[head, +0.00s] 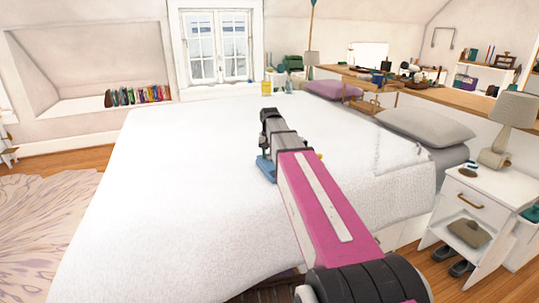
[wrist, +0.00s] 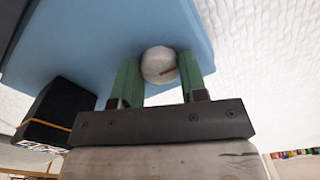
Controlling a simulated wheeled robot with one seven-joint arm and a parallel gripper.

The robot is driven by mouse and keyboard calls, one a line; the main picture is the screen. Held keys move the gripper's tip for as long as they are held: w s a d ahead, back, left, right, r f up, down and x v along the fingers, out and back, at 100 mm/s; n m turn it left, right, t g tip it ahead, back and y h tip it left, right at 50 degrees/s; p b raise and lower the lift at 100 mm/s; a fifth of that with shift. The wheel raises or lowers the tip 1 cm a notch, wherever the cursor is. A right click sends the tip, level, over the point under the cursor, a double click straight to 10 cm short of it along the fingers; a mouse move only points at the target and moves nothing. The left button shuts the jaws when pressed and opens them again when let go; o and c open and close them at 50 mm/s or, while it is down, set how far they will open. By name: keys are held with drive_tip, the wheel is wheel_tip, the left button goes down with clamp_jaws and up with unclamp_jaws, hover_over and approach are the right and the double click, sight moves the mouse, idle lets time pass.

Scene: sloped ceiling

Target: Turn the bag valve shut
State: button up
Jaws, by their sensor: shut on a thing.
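A round white bag valve (wrist: 158,62) with a short red mark shows in the wrist view against a flat blue surface (wrist: 95,38), which looks like the bag. My gripper (wrist: 160,74) has one green finger on each side of the valve and is shut on it. In the head view, a small part of the blue thing (head: 265,168) shows on the bed, just left of my arm's end. My arm hides the valve and the fingertips there.
The wide white bed (head: 170,190) around the blue thing is mostly clear. A black block (wrist: 52,108) with an orange line sits beside the gripper in the wrist view. A grey pillow (head: 425,125) and a white nightstand (head: 480,195) with a lamp (head: 509,115) are at the right.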

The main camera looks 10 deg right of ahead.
idle(0.3)
drive_tip(key=o, duration=0.9)
wheel_tip(320, 180, up, 11)
drive_tip(key=shift+f, duration=0.1)
